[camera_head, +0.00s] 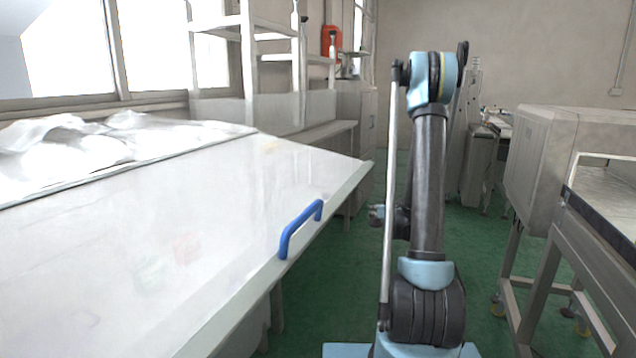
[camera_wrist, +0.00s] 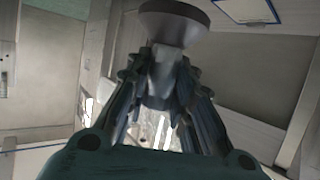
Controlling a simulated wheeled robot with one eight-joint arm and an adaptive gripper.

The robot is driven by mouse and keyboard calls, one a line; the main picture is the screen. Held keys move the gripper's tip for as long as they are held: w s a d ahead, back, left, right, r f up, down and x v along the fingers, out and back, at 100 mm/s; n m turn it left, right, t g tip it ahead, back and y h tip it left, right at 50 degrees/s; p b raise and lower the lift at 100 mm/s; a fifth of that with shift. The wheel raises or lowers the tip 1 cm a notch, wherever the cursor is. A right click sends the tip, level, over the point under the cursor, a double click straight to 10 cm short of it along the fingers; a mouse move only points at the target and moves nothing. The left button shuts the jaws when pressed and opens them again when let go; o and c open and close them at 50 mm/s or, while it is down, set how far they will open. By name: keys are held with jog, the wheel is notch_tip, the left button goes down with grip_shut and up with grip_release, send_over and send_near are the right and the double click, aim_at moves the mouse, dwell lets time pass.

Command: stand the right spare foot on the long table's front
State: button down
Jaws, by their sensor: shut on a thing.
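My gripper (camera_wrist: 160,78) shows in the wrist view with its dark fingers closed from both sides around the stem of a grey foot (camera_wrist: 176,24). The foot has a wide, flared round base beyond the fingertips and a narrower stem between the fingers. Part of the stem is hidden by the fingers. In the head view my arm stands upright right of the middle, and the held foot cannot be made out there. A long white table (camera_head: 225,190) with a blue handle (camera_head: 300,228) on its near right edge fills the left of the head view.
Crumpled clear plastic (camera_head: 70,140) lies on the table's far left part. A grey machine cabinet (camera_head: 540,150) and a metal-framed conveyor (camera_head: 600,240) stand at the right. Green floor (camera_head: 470,235) shows between them and the table. White shelving (camera_head: 250,60) stands by the windows.

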jog(key=shift+w+a, duration=0.15)
jog(key=shift+a, duration=0.25)
